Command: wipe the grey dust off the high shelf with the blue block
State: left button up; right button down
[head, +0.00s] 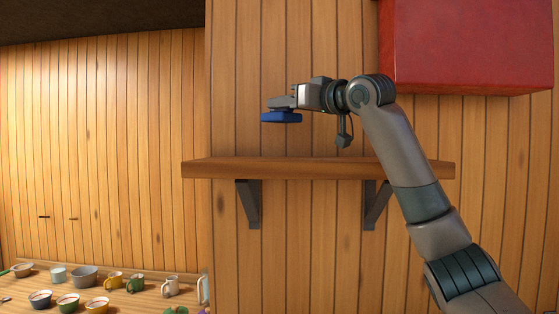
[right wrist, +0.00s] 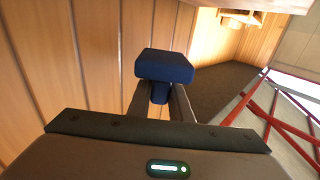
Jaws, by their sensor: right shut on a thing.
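The blue block (head: 281,117) is held by my right gripper (head: 284,103) above the left half of the high shelf (head: 318,171). In the right wrist view the blue block (right wrist: 165,66) sits at the fingertips, with its narrow stem between the two fingers of the right gripper (right wrist: 160,98). A clear gap separates the block from the shelf in the head view. The shelf is a brown wooden board on two dark brackets, seen nearly edge-on. Its top surface is barely visible, and I cannot make out grey dust on it. My left gripper is not in view.
A large red box (head: 466,45) is on the wall at the upper right, above my right arm. Several bowls and mugs, including a grey bowl (head: 85,276), stand on a wooden counter at the lower left. The wall above the shelf's left part is clear.

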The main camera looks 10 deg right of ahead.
jog(key=shift+s+r, duration=0.1)
jog(key=shift+r, duration=0.35)
jog(key=shift+w+r, duration=0.25)
jog(key=shift+r, duration=0.3)
jog(key=shift+s, duration=0.15)
